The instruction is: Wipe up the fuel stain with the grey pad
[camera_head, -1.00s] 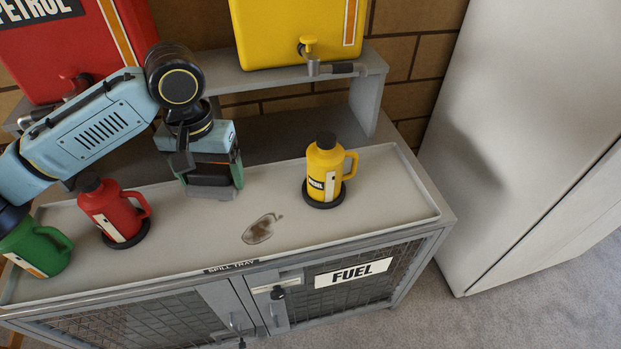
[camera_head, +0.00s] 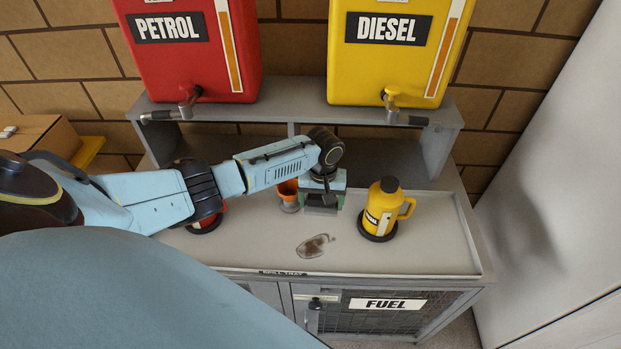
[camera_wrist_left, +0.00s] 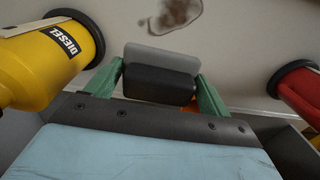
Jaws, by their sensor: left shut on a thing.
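The fuel stain (camera_head: 315,245) is a brown smear on the grey spill tray (camera_head: 250,250). It also shows at the top of the left wrist view (camera_wrist_left: 175,12). My left gripper (camera_head: 322,207) is just behind the stain, left of the yellow diesel can. It is shut on the grey pad (camera_wrist_left: 160,62), whose dark block sits between the green fingers in the left wrist view. The pad is apart from the stain there; I cannot tell whether it touches the tray. My right gripper is not in view.
The yellow diesel can (camera_head: 383,207) stands right of my gripper. A red can (camera_wrist_left: 302,95) is left of it, mostly hidden by my arm in the head view. An orange item (camera_head: 289,190) stands close behind left. Petrol (camera_head: 190,55) and diesel (camera_head: 392,50) tanks sit on the shelf above.

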